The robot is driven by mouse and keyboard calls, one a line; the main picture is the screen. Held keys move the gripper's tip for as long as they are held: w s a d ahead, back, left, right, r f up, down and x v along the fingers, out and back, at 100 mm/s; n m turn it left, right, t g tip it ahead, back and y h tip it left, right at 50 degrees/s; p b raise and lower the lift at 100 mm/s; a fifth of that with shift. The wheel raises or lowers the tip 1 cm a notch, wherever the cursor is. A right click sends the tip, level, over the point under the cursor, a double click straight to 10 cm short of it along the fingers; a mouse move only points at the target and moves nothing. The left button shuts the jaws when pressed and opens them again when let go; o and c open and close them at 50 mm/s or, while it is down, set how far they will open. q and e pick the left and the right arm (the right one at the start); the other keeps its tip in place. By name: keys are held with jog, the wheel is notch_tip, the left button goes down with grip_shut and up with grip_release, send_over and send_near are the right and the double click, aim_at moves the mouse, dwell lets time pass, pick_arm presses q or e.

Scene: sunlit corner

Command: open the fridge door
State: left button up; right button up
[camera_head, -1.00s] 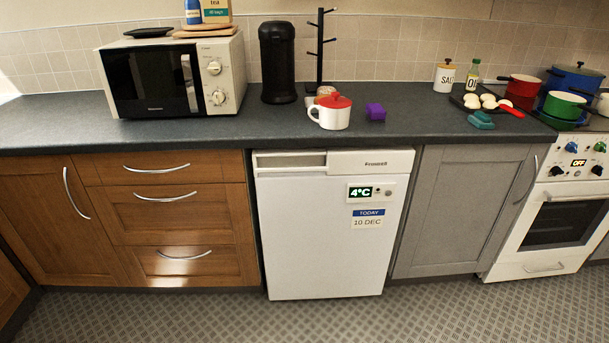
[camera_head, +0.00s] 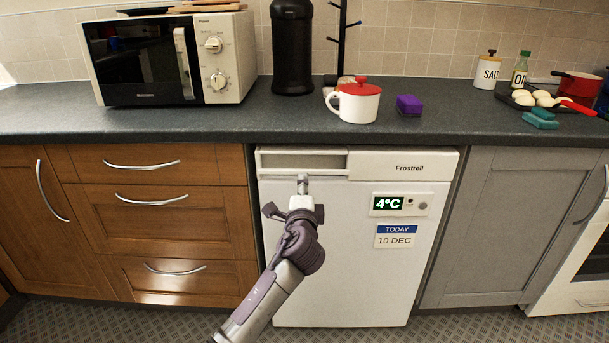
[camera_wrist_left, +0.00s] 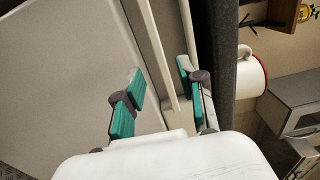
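The white fridge (camera_head: 345,265) stands under the counter with its door shut. A recessed grip (camera_head: 302,161) runs along the top left of its front. My left gripper (camera_head: 303,184) is just below this recess, in front of the door. In the left wrist view my left gripper (camera_wrist_left: 161,95) is open. Its teal-padded fingers stand apart on either side of the edge strip at the top of the fridge (camera_wrist_left: 70,70). I see nothing held, and I cannot tell whether the fingers touch the fridge. My right gripper is not in view.
The dark counter (camera_head: 215,125) overhangs above the fridge. It bears a microwave (camera_head: 172,60), a red-lidded white mug (camera_head: 357,103) and a purple block (camera_head: 409,105). Wooden drawers (camera_head: 165,215) stand left of the fridge, a grey cabinet (camera_head: 510,225) right. The floor in front is clear.

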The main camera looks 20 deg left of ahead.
aim_at(304, 171)
pick_arm(q)
jog(key=b+x, duration=0.1)
jog(key=x, duration=0.7)
jog(key=shift+w+f+b, duration=0.1)
jog(key=shift+w+b, duration=0.1)
jog(key=shift+b, duration=0.15)
grip_shut()
